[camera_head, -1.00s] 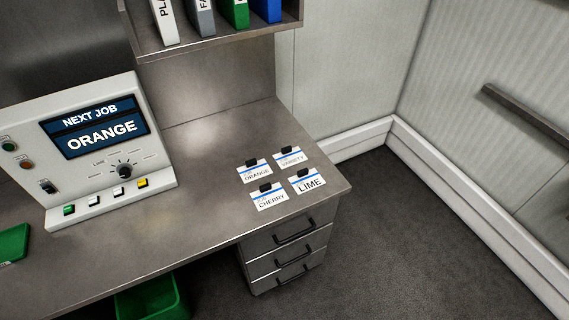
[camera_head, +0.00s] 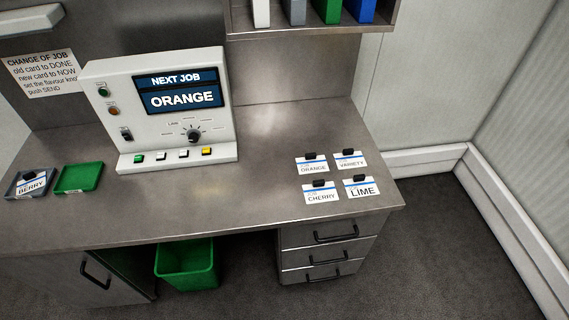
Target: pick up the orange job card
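The orange job card (camera_head: 311,168) lies flat on the metal desk, a white card with a blue stripe, the word ORANGE and a black clip at its top edge. It is the back left of a group of cards. The VARIETY card (camera_head: 351,164) lies to its right, the CHERRY card (camera_head: 320,196) in front of it and the LIME card (camera_head: 362,191) at the front right. The cards lie apart from each other. My gripper is not in view.
A control panel (camera_head: 215,130) reading NEXT JOB ORANGE stands left of the cards. A grey tray (camera_head: 10,190) with a BERRY card and an empty green tray (camera_head: 78,178) sit further left. A shelf with binders (camera_head: 328,12) overhangs behind. The desk (camera_head: 255,205) is clear between panel and cards.

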